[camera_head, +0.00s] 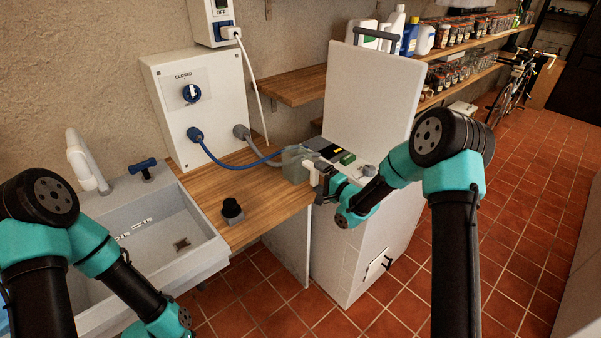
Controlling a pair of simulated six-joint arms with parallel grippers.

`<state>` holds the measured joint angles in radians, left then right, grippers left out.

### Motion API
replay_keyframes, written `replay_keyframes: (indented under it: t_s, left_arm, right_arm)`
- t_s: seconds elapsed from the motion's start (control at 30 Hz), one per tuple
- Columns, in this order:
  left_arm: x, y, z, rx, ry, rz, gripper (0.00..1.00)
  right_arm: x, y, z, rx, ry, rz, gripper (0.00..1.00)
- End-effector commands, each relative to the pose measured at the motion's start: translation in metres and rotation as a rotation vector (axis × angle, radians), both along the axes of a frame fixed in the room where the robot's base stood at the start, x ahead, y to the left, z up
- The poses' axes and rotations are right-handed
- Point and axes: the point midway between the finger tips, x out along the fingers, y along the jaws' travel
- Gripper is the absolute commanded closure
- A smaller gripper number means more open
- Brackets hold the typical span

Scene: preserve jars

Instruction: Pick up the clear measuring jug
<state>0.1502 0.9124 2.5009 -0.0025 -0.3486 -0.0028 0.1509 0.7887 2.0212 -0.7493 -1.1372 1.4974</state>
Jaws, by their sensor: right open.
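A translucent grey-green vessel, which looks like the clear measuring jug (293,168), stands at the right end of the wooden counter, next to the white machine. My right gripper (315,176) is at the jug's right side with its jaws open. It overlaps the jug's edge in the picture, and I cannot tell whether the fingers touch it or are around its handle. My left arm reaches down at the lower left, and its gripper is out of the frame.
The white machine (340,236) has a raised lid (371,95) behind my right gripper. A blue hose (222,163) runs from the wall box (196,107) towards the jug. A black knob-like object (232,210) stands on the counter (262,200). A sink (150,272) is at left.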

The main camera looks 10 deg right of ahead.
Motion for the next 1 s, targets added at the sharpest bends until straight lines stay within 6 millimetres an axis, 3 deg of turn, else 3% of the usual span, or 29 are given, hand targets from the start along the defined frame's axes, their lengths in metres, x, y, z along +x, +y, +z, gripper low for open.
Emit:
replay_keyframes:
  t_s: [0.23, 0.77, 1.0]
  left_arm:
    - [0.0, 0.0, 0.0, 0.0, 0.0, 0.0, 0.57]
    - [0.0, 0.0, 0.0, 0.0, 0.0, 0.0, 0.57]
    - [0.0, 0.0, 0.0, 0.0, 0.0, 0.0, 0.57]
  right_arm:
    - [0.027, 0.017, -0.001, 0.001, -0.001, 0.001, 0.03]
    - [0.029, 0.018, -0.001, 0.0, 0.0, 0.0, 0.03]
    - [0.029, 0.018, -0.001, 0.0, 0.0, 0.0, 0.25]
